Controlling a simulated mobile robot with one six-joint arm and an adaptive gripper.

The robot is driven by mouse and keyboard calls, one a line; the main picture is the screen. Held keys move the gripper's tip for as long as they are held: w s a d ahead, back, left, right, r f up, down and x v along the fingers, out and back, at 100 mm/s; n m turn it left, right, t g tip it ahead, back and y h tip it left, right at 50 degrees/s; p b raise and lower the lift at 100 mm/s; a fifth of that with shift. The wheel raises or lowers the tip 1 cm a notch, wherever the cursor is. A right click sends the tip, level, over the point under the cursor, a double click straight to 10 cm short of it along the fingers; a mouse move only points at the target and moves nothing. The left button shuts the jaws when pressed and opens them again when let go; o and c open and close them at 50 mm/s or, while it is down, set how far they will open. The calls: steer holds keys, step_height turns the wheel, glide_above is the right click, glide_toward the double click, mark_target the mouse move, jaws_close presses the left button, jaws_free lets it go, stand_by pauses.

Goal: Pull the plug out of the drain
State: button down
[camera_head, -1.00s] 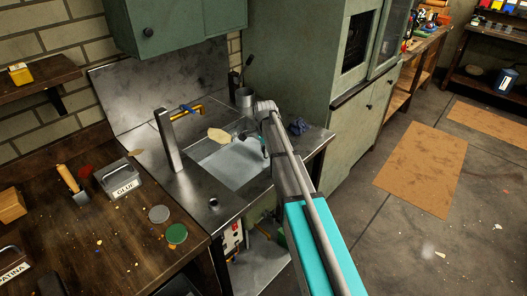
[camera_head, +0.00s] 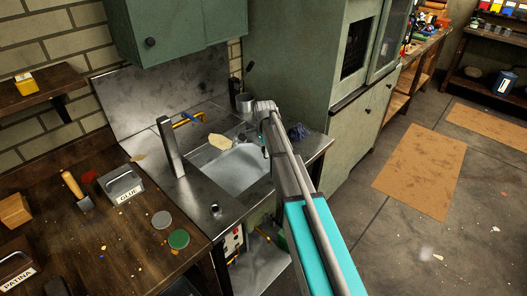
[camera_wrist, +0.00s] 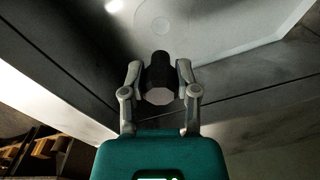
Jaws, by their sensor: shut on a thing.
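My gripper (camera_wrist: 158,80) is shut on a dark, stubby cylinder with a pale end face, which looks like the plug (camera_wrist: 159,70). It sits between the two fingers in the wrist view. A faint round outline, possibly the drain (camera_wrist: 160,25), shows on the pale surface beyond it; I cannot tell whether the plug touches that surface. In the head view the metal sink (camera_head: 235,170) lies left of my arm, which hides its right side. The plug cannot be made out clearly there.
A tall faucet (camera_head: 170,147) stands left of the sink. A dark blue cloth (camera_head: 298,131) lies right of my arm. A green cabinet (camera_head: 340,100) stands behind on the right.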

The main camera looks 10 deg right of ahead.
steer(key=shift+f+b, duration=2.4)
